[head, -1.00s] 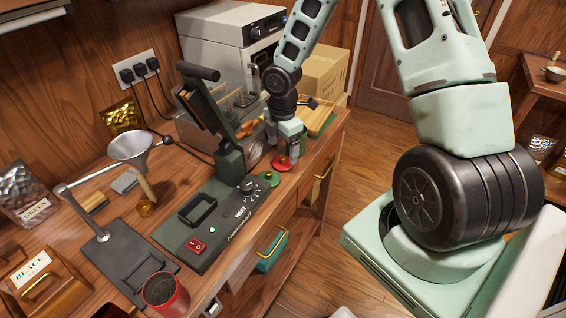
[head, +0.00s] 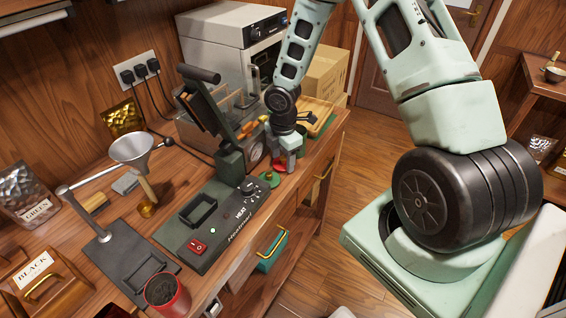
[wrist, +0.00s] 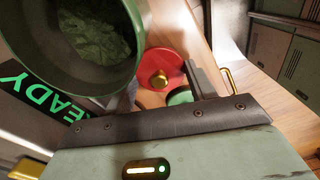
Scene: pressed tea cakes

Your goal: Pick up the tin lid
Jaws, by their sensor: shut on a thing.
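The tin lid is a red disc with a brass knob. In the head view the red lid (head: 279,164) shows only in part beside my gripper (head: 290,161), low over the counter's front edge. A green tin of dark leaves (wrist: 95,40) fills the wrist view's upper left.
The heat press (head: 232,222) stands left of my gripper, its upper part raised. A glass-sided case (head: 245,105) and a wooden tray (head: 318,122) are behind. A funnel stand (head: 115,250) and a red cup (head: 181,302) are nearer.

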